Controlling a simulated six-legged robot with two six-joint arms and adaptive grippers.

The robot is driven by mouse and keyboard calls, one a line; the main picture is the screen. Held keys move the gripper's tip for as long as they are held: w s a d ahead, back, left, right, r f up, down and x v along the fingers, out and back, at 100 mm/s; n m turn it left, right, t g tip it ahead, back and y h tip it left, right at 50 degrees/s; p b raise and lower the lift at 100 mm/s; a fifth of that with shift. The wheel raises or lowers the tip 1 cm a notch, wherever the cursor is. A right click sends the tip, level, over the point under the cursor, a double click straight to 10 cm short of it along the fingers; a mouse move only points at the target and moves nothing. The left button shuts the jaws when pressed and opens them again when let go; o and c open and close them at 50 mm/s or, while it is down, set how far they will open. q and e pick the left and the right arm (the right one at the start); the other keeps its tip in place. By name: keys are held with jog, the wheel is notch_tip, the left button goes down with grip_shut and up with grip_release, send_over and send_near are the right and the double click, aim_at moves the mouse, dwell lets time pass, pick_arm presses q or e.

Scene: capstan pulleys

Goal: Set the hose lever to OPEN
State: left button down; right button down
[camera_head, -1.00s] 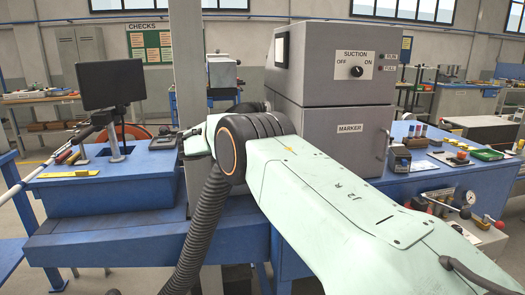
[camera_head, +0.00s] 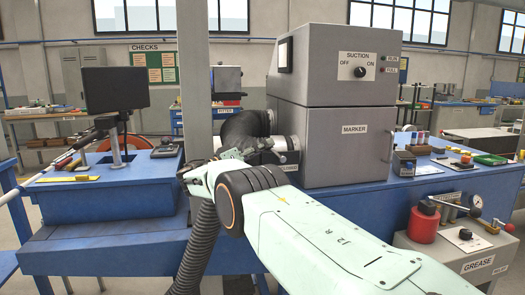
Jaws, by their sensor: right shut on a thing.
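My right arm reaches in from the lower right, and its gripper (camera_head: 187,174) is beside the grey post, left of the marker box. It is shut on what seems to be the hose lever, mostly hidden by the jaws and wrist. I cannot read the lever's angle or an OPEN mark. A thick black hose (camera_head: 242,127) bends out beside the grey marker box (camera_head: 345,145). A ribbed black hose length (camera_head: 196,245) hangs below my wrist; where they join is hidden. My left gripper is not in view.
The suction cabinet (camera_head: 345,85) stands on the marker box. A monitor (camera_head: 116,90) and yellow strip (camera_head: 72,179) are on the blue bench (camera_head: 105,225) at left. The grey grease unit (camera_head: 470,258) with a red container (camera_head: 424,223) stands close right of my arm.

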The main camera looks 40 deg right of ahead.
jog(key=c, duration=1)
grip_release()
jog(key=shift+v, duration=4.05)
